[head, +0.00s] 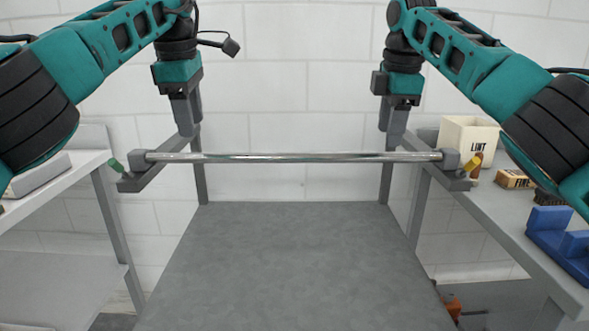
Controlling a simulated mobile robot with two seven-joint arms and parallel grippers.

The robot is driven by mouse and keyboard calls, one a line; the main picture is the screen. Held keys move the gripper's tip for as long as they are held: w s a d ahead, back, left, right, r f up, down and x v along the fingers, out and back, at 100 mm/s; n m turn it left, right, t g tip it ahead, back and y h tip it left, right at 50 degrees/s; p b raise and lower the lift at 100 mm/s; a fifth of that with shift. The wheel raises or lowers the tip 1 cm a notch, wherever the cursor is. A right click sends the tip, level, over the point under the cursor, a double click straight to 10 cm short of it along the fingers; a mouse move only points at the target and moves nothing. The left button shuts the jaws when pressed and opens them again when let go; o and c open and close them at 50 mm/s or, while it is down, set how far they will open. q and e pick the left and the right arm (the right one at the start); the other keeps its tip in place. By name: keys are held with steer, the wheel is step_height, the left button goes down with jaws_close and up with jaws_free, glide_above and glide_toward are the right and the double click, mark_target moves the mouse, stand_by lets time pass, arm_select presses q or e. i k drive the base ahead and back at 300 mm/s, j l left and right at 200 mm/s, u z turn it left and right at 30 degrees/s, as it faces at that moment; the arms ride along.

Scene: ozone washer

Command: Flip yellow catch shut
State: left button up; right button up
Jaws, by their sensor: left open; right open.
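The yellow catch (472,166) sits at the right end of a shiny metal rod (295,157), beside the grey end block (449,160). It tilts up and out to the right, away from the block. A green catch (117,166) at the rod's left end tilts up to the left. My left gripper (187,125) is open and points down near the left part of the rod. My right gripper (394,130) is open and points down near the right part of the rod, left of the yellow catch and apart from it. Neither holds anything.
A cream LINT box (468,138), a small FINE box (514,179) and a blue holder (560,238) stand on the right bench (500,225). A left shelf (60,177) flanks the rod. A bare grey surface (290,260) lies below. An orange object (452,306) is low at right.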

mark_target(475, 161)
steer(key=k, duration=1)
